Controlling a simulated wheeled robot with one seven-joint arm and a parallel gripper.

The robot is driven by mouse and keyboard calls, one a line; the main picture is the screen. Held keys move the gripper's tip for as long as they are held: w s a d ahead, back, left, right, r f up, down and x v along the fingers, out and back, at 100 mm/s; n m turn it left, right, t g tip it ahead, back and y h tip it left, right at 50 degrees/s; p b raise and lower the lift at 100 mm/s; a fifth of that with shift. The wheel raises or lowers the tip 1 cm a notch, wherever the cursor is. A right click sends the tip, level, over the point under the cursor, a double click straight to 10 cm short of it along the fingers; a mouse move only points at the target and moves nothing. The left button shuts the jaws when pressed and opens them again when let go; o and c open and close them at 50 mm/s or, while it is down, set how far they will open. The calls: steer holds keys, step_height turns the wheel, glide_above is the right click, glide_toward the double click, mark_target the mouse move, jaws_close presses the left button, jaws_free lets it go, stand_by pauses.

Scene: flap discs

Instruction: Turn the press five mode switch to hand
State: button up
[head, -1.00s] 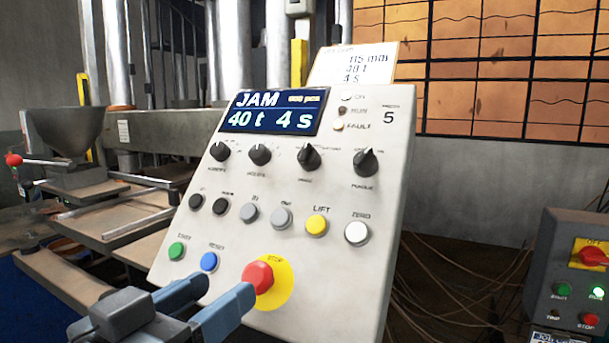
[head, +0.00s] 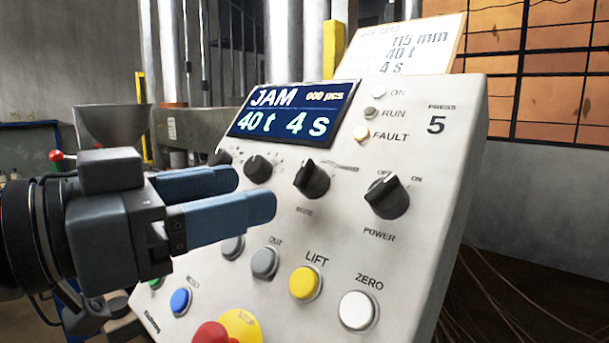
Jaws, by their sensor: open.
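The mode switch (head: 311,180) is a black rotary knob with a label under it that looks like MODE. It sits on the sloped, pale press five panel (head: 420,250), between another black knob (head: 258,169) and the POWER knob (head: 387,197). Its pointer is roughly upward; the small position labels above it are too blurred to read. My gripper (head: 256,190) reaches in from the left with its blue fingers apart and empty. The fingertips are left of the mode switch and do not touch it. The fingers hide part of the panel's left side.
The display (head: 293,113) reads JAM, 40 t, 4 s. Below the knobs are a yellow LIFT button (head: 305,283), a white ZERO button (head: 357,310), a blue button (head: 181,301) and the red stop button (head: 211,335). A card (head: 402,45) stands on top.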

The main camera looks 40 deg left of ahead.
mark_target(300, 180)
steer(key=p+x, duration=0.1)
steer(key=x, duration=0.5)
steer(key=shift+w+d, duration=0.1)
steer(key=shift+w, duration=0.25)
steer(key=shift+c, duration=0.2)
steer(key=c, duration=1)
steer(key=shift+n, duration=0.3)
steer(key=n+y+p, duration=0.1)
steer(key=n, duration=0.1)
steer(key=n+y, duration=0.2)
steer(key=d+n+y+p, duration=0.1)
steer(key=shift+r+n+t+p, duration=0.1)
steer(key=shift+n+t+p, duration=0.2)
steer(key=shift+n+t, duration=0.1)
steer(key=n+y+p, duration=0.3)
steer(key=n, duration=0.1)
steer(key=shift+d+r+g, duration=0.1)
steer(key=shift+g, duration=0.2)
steer(key=shift+d+n+g+y+p, duration=0.1)
steer(key=shift+n+g+y+p, duration=0.3)
steer(key=shift+n+y+p, duration=0.6)
